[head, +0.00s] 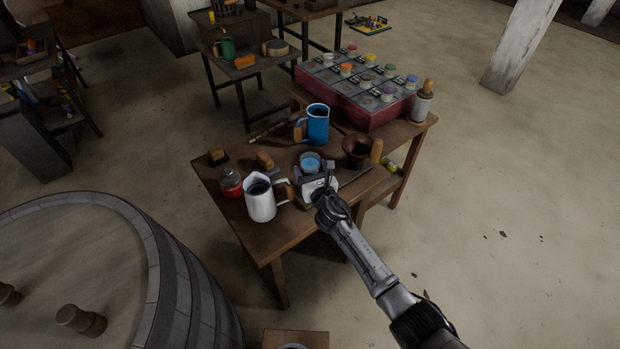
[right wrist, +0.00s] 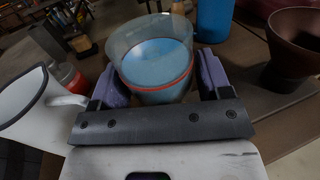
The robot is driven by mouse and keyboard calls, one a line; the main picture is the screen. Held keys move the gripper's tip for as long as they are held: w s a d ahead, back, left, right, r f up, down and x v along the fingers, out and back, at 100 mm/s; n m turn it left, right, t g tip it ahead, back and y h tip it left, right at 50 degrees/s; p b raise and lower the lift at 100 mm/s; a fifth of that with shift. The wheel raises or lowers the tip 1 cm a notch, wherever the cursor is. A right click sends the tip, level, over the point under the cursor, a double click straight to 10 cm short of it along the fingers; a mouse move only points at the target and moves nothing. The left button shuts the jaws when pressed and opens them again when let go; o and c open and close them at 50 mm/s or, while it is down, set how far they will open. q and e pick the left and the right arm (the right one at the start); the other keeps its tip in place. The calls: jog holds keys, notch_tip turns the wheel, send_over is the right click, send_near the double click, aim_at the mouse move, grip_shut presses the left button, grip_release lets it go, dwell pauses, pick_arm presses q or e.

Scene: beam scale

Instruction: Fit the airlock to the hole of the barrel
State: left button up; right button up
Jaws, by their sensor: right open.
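The large wooden barrel (head: 75,250) stands at the left of the head view, with turned wooden pegs (head: 82,320) on its top. I cannot make out a hole in the visible part. A clear cup-like vessel with blue contents (head: 310,161) stands on the wooden table; it may be the airlock, but I cannot tell for sure. In the right wrist view this vessel (right wrist: 155,60) shows a red line and sits between the purple finger pads. My right gripper (right wrist: 162,82) is open, one finger on each side of it. My left gripper is not in view.
Close around the right gripper stand a white jug (head: 260,200), a red-filled jar (head: 230,183), a blue mug (head: 317,124) and a brown bowl-like vessel (head: 357,150). A red case of colored-lid jars (head: 350,105) is at the table's back. Floor is free at right.

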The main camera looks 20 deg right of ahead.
jog(key=shift+w, duration=0.1)
jog(key=shift+c, duration=0.4)
jog(key=c, duration=0.6)
jog(key=shift+c, duration=0.5)
jog(key=shift+r, duration=0.1)
